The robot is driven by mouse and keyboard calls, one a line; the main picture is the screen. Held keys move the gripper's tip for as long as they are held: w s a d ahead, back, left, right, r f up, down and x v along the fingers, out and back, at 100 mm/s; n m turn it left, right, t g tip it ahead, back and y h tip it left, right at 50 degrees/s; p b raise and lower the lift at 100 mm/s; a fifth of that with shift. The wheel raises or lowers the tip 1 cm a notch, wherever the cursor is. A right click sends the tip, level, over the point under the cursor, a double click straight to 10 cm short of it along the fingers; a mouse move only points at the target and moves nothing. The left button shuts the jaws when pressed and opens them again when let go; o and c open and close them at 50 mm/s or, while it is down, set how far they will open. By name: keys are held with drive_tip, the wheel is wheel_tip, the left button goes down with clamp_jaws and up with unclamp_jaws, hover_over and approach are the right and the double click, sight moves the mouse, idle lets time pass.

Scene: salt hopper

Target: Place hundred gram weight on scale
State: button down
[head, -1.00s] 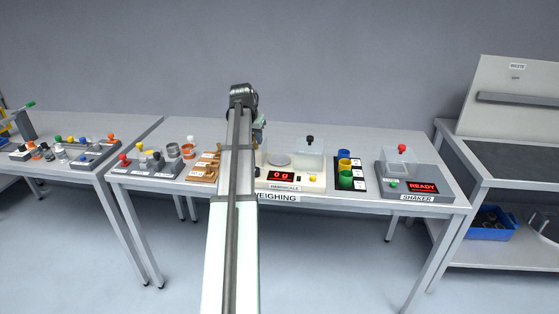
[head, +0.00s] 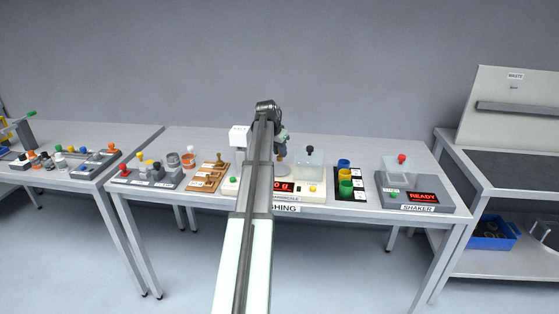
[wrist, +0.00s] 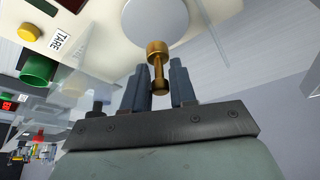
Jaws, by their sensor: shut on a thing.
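My gripper (wrist: 159,82) is shut on a brass knobbed weight (wrist: 158,66), which shows between the two dark fingers in the wrist view. Beyond it is the round pale pan (wrist: 150,18) of the scale, and the weight overlaps the pan's edge in that view. I cannot tell whether they touch. In the head view my gripper (head: 281,150) is above the scale (head: 312,198). The red display (head: 284,187) is partly covered by my arm and shows a 0. My arm also hides the scale's left part.
A clear cover with a black knob (head: 309,164) stands just right of the pan. Blue, yellow and green cups (head: 345,188) sit further right, then the shaker (head: 413,197). A wooden weight tray (head: 207,183) is left of the scale.

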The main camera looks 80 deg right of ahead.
sight(279, 157)
drive_tip(key=shift+f, duration=2)
drive_tip(key=shift+f, duration=0.1)
drive_tip(key=c, duration=0.9)
unclamp_jaws()
drive_tip(key=v, duration=1.2)
